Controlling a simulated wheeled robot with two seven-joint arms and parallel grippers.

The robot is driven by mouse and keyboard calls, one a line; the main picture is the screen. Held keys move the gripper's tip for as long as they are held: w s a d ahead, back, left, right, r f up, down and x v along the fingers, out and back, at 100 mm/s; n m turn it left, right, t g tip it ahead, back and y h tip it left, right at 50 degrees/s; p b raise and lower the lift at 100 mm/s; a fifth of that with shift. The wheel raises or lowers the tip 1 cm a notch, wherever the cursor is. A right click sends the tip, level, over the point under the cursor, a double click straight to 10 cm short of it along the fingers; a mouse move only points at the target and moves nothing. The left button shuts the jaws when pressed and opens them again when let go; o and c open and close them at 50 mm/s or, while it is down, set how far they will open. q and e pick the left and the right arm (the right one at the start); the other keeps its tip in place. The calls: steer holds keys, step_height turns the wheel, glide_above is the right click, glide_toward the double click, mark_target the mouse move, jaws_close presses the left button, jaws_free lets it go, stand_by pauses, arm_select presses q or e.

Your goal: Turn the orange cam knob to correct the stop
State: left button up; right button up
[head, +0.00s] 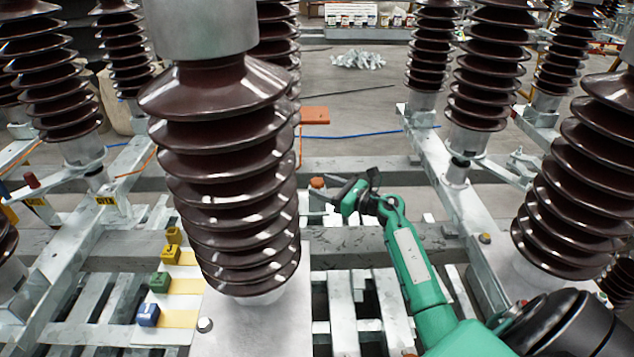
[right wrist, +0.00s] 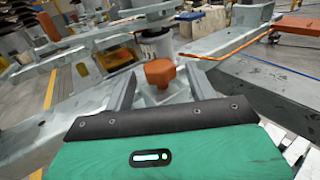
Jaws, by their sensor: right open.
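The orange cam knob (head: 317,183) shows in the head view just right of the large central insulator, on the grey steel frame. In the right wrist view the knob (right wrist: 160,72) is an orange block at the upper middle, in front of a pale cylindrical post. My right gripper (head: 332,194) reaches in from the right toward the knob. In the right wrist view its two grey fingers (right wrist: 161,90) stand apart, one to each side of the knob's line. I cannot tell whether they touch it. My left gripper is not in view.
A tall brown ribbed insulator (head: 228,170) stands close on the left of the knob. More insulators (head: 490,70) line both sides. An orange plate (head: 314,115) sits behind the knob. Blue (head: 148,315), green (head: 160,283) and yellow blocks (head: 172,254) stand at lower left.

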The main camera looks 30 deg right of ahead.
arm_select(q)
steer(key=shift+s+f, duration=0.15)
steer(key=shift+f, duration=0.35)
arm_select(e)
steer(key=shift+x, duration=1.4)
steer(key=c, duration=1)
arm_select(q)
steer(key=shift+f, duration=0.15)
arm_select(e)
steer(key=shift+f, duration=0.1)
steer(key=n+g+y+b, duration=0.1)
steer(key=b, duration=0.2)
steer(key=shift+y, duration=0.3)
steer(key=n+g+y+b, duration=0.1)
steer(key=n+y+b, duration=0.1)
steer(key=b, duration=0.2)
steer(key=shift+g, duration=0.3)
steer(key=shift+y, duration=0.3)
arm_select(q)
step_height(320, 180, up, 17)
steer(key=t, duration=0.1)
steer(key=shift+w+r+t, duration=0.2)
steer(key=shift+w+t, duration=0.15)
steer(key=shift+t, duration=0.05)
